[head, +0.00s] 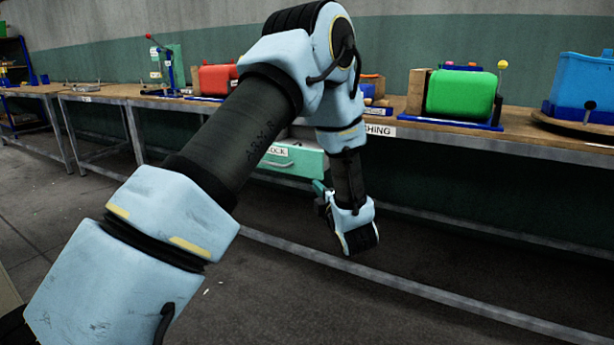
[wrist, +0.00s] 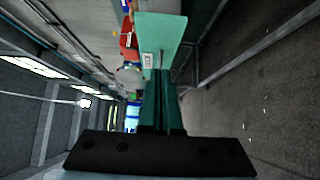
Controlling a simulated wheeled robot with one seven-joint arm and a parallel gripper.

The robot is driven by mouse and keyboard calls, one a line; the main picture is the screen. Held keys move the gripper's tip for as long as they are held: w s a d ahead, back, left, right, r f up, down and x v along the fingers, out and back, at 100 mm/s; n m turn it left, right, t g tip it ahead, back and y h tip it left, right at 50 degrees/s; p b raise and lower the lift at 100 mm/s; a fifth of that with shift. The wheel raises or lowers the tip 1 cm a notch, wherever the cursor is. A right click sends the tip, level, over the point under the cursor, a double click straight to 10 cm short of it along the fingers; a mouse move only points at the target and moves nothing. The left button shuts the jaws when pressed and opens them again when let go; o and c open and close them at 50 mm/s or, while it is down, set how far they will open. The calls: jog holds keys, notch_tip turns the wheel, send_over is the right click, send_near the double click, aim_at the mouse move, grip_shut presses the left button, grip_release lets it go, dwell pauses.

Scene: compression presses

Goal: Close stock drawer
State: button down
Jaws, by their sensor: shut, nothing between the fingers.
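The stock drawer (head: 290,160) is under the bench in the head view, its green front showing a white label that reads "OCK". My arm hides its left and right parts, and how far out it stands is hard to tell. In the wrist view the drawer front (wrist: 165,32) is the green panel at the top, with its label to the left. My gripper (head: 321,188) is just right of and below the drawer front in the head view. In the wrist view its green fingers (wrist: 163,76) are together and empty, pointing toward the panel. Contact cannot be told.
The wooden bench (head: 545,145) runs above the drawer. A green press (head: 460,93), a blue machine (head: 580,85) and a red one (head: 217,78) stand on it. A metal rail (head: 420,290) runs low along the bench's front. The floor in front is clear.

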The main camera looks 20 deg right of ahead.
send_near(311, 166)
jog(key=w+a, duration=0.3)
jog(key=w+d+p, duration=0.1)
jog(key=w+d, duration=0.1)
jog(key=shift+w+d, duration=0.1)
jog(key=shift+d, duration=0.2)
jog(key=shift+w+d, duration=0.3)
